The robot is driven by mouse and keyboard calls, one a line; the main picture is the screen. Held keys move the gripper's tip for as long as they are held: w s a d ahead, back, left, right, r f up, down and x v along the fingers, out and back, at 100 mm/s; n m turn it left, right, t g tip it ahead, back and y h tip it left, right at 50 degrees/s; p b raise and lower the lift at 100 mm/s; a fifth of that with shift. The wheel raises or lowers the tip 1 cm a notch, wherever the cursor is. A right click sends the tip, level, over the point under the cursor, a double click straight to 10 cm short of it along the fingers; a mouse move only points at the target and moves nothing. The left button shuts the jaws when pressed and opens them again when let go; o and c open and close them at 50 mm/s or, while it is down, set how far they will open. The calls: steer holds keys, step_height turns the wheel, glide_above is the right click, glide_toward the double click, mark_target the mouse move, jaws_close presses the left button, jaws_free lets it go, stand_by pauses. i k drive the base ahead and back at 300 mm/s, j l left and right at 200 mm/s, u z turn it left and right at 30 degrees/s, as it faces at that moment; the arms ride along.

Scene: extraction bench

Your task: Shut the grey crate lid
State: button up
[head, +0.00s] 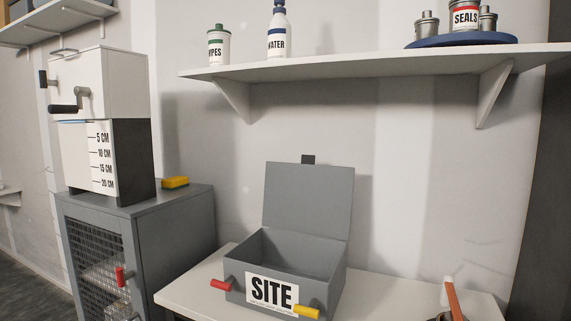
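The grey crate (338,286) stands on a white bench, with a white label reading SITE on its front. Its grey lid (307,199) stands open, upright and tilted slightly back at the crate's rear edge. My gripper is not in view.
The white bench (195,290) has free room left and right of the crate. An orange-handled tool (453,298) is at the right. A shelf (370,66) with containers hangs above the lid. A grey cabinet (177,240) with a yellow block (175,182) stands left.

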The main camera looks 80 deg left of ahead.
mark_target(306, 198)
steer(key=k+u, duration=0.1)
steer(key=u, duration=0.25)
steer(key=k+u, duration=0.1)
steer(key=u, duration=0.25)
steer(key=k+u, duration=0.15)
steer(key=u, duration=0.2)
